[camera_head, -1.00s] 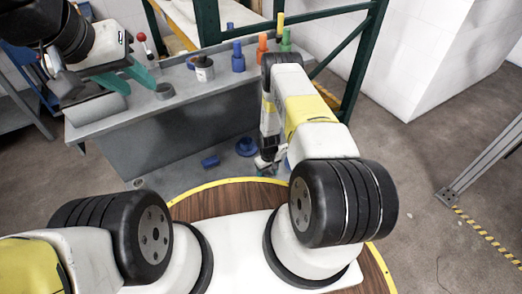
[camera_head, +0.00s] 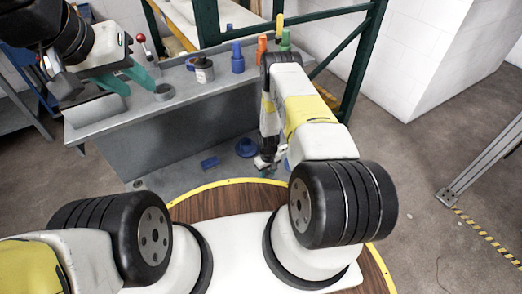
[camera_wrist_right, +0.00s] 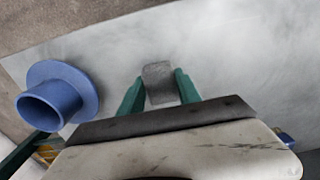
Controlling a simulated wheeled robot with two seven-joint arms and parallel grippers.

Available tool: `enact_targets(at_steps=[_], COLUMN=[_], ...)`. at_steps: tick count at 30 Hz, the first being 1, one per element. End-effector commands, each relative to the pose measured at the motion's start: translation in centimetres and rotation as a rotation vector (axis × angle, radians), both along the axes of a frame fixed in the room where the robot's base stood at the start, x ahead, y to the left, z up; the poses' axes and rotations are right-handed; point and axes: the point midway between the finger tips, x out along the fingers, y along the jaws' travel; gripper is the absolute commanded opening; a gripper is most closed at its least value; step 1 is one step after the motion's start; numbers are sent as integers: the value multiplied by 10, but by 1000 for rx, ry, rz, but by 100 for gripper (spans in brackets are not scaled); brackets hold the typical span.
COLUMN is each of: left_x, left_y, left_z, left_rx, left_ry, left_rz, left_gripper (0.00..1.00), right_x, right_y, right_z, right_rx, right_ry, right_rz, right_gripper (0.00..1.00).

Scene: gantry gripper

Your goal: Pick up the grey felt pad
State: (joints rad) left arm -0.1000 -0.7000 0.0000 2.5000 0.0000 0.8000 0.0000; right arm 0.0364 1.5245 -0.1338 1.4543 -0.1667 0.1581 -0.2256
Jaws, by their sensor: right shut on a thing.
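The grey felt pad (camera_wrist_right: 158,83) is a small dark grey piece between the green fingers of my right gripper (camera_wrist_right: 159,90) in the right wrist view. That gripper is shut on it, over a pale grey surface. In the head view my right gripper (camera_head: 265,164) is low beside the lower shelf, and I cannot make out the pad there. My left gripper (camera_head: 136,83) hangs over the left part of the workbench, its green fingers apart with nothing seen between them.
A blue flanged piece (camera_wrist_right: 58,95) stands left of my right gripper. A grey workbench (camera_head: 105,122) carries a dark-lidded tin (camera_head: 203,71), a blue bottle (camera_head: 237,58) and other bottles. A green frame post (camera_head: 365,60) stands behind.

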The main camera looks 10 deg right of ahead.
Motion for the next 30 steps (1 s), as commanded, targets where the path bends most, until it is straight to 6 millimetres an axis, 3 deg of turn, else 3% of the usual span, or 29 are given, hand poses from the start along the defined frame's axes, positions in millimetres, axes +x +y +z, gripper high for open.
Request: enact_targets(at_steps=[7, 21, 30], left_x=[0, 0, 0], left_y=[0, 0, 0], left_z=[0, 0, 0], left_rx=[0, 0, 0], left_ry=[0, 0, 0], left_rz=[0, 0, 0], left_gripper=[36, 36, 36], right_x=[1, -102, -136], right_y=[0, 58, 77], right_z=[32, 40, 43], right_rx=[0, -1, 0], right_ry=[-2, 4, 1], right_rz=[0, 5, 1], right_gripper=[1, 1, 1])
